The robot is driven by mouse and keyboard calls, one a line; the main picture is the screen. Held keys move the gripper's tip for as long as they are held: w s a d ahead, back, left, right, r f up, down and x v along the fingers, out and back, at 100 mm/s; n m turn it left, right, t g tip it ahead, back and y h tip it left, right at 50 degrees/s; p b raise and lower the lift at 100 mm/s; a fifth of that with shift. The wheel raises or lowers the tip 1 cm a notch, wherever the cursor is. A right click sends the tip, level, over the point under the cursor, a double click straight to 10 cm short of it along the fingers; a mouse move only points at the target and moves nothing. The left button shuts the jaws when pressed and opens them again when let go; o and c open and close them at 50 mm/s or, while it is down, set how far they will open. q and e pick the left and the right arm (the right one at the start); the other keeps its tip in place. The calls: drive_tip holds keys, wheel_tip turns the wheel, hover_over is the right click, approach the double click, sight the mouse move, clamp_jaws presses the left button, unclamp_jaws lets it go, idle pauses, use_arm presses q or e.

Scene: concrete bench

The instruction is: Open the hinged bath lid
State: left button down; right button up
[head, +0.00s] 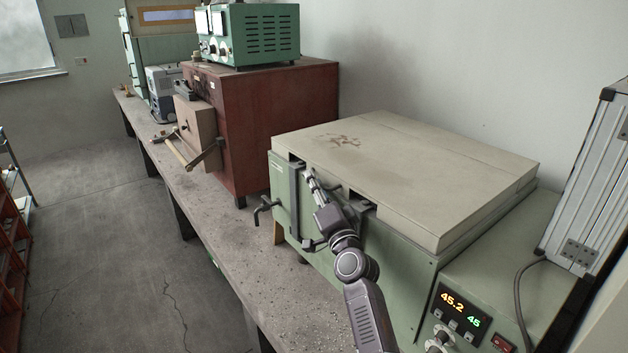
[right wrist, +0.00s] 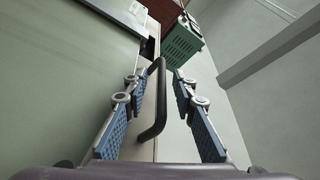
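The bath is a green box (head: 385,257) on the bench with a closed beige lid (head: 430,165) lying flat on top. The lid has brown stains. My right gripper (head: 314,182) is at the lid's front edge in the head view. In the right wrist view my right gripper (right wrist: 158,108) is open, with its blue-padded fingers on either side of a black bar handle (right wrist: 155,120). A gap shows between the handle and both fingers. In the head view my gripper and arm hide much of the handle. My left gripper is not in view.
A digital display (head: 460,311) is on the bath's front right. A dark red cabinet (head: 265,120) with a green instrument (head: 262,35) on top stands to the left. A grey metal case (head: 598,185) stands at the right. The wall is behind the lid.

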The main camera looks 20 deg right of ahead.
drive_tip(key=shift+w+r, duration=0.25)
drive_tip(key=shift+w, duration=0.15)
drive_tip(key=shift+c, duration=0.6)
drive_tip(key=c, duration=0.5)
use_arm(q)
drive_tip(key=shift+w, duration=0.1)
use_arm(e)
clamp_jaws()
